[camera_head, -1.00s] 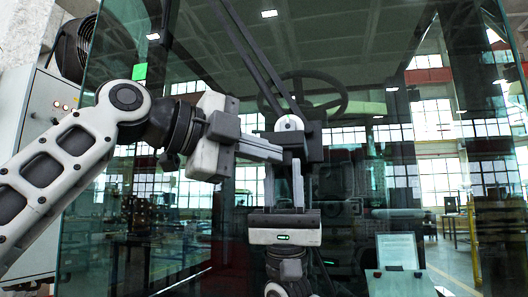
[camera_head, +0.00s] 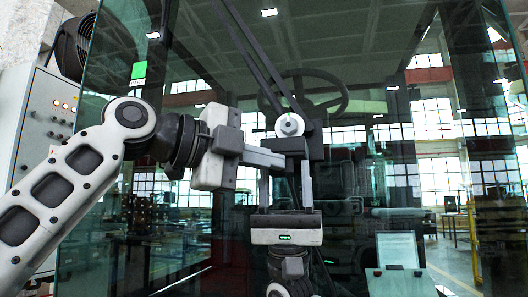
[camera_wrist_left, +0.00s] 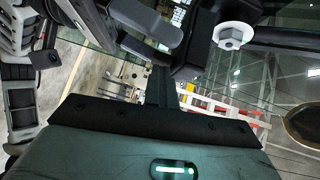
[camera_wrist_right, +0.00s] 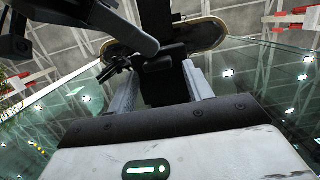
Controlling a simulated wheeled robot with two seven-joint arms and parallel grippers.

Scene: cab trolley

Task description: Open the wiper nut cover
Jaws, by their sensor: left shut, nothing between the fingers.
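The wiper nut (camera_head: 289,124) is a pale hexagon on a round washer at the foot of the dark wiper arm (camera_head: 262,55). It is bare in the head view and also shows in the left wrist view (camera_wrist_left: 232,36). Dark blocky parts (camera_head: 317,142) sit just below and right of it; I cannot tell which is the cover. My left gripper (camera_head: 282,160) is shut and empty, its tip just below the nut, close to these parts. My right gripper (camera_head: 287,184) comes from below, open, its fingers (camera_wrist_right: 160,88) apart on either side of a dark part.
The large glass windshield (camera_head: 390,150) stands behind the wiper. A steering wheel (camera_head: 335,95) shows through it. A grey control cabinet (camera_head: 42,125) with a fan stands at the left. A small panel (camera_head: 397,250) is at lower right.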

